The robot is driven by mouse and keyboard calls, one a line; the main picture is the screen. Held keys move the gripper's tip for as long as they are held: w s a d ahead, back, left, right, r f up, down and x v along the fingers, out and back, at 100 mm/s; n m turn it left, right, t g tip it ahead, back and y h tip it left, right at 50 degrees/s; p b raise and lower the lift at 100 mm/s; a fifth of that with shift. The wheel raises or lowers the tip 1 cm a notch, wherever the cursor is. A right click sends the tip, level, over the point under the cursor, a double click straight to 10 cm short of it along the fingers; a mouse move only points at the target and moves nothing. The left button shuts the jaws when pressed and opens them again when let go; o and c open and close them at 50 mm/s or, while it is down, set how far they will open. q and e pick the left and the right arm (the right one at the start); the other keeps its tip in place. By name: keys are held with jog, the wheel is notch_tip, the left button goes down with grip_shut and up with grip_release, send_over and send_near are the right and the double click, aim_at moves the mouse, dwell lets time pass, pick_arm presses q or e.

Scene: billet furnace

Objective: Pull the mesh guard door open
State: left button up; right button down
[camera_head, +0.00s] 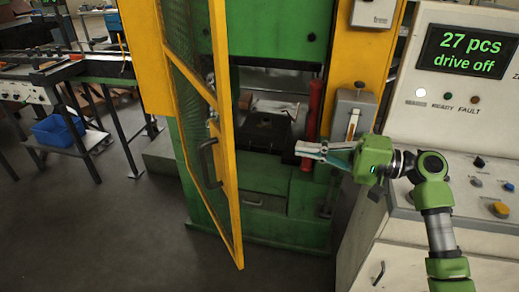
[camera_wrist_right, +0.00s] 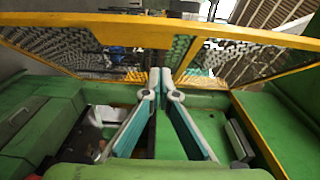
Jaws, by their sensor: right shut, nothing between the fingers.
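The mesh guard door (camera_head: 222,115) has a yellow frame and stands swung out from the green machine in the head view, hinged on its left side. Its dark handle (camera_head: 208,163) is on the frame's free side. My right gripper (camera_head: 300,150) is shut and empty, to the right of the door and apart from the handle, in front of the machine opening. In the right wrist view, the closed fingers (camera_wrist_right: 161,75) point toward the yellow door frame (camera_wrist_right: 130,30) and its mesh. My left gripper is not in view.
A control panel (camera_head: 462,112) with a screen reading "27 pcs drive off" stands at the right. A red cylinder (camera_head: 314,112) stands by the machine opening. A roller table (camera_head: 65,75) and a blue bin (camera_head: 58,130) are at the left. The floor left of the door is clear.

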jog(key=w+a+p, duration=0.1)
jog(key=a+p, duration=0.5)
jog(key=a, duration=0.7)
jog(key=shift+w+r, duration=0.2)
jog(key=shift+r, duration=0.05)
jog(key=shift+a, duration=0.1)
